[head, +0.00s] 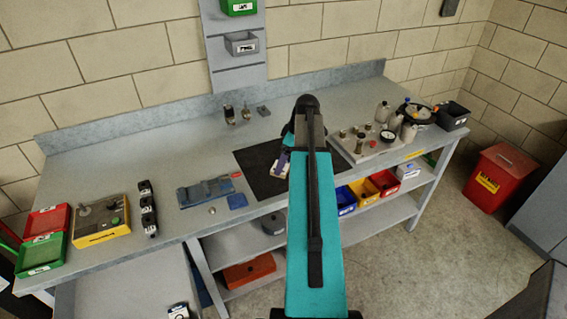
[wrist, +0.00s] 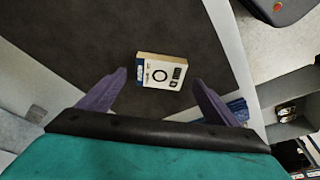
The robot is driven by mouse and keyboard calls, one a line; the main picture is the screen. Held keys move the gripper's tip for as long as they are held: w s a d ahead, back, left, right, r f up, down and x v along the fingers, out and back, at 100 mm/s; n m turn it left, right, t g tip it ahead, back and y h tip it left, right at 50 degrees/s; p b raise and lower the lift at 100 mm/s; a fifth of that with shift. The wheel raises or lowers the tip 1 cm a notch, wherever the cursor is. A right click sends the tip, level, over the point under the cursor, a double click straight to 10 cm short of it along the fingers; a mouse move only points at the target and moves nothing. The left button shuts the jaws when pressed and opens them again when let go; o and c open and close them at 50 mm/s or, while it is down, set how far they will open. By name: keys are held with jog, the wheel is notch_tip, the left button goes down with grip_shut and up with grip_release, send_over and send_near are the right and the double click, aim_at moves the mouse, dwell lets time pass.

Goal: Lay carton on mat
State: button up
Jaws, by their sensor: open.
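The carton (wrist: 162,73) is a small box with a white printed face, a blue patch and tan sides. In the wrist view it lies on the dark mat (wrist: 85,45), its printed face up. My gripper (wrist: 159,78) is open, its purple fingers to the left and right of the carton, with a gap showing on each side. In the head view the mat (head: 258,184) is on the middle of the bench, and my arm covers part of it. My gripper (head: 282,163) is over the mat there. The carton is mostly hidden in that view.
A grey gauge block with fittings (head: 372,152) stands close on the right. Coloured bins (head: 365,191) are on the shelf below. Bare bench lies behind the mat.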

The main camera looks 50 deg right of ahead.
jog(key=b+v, duration=0.2)
jog(key=v, duration=0.7)
jog(key=shift+r, duration=0.35)
dwell(0.6)
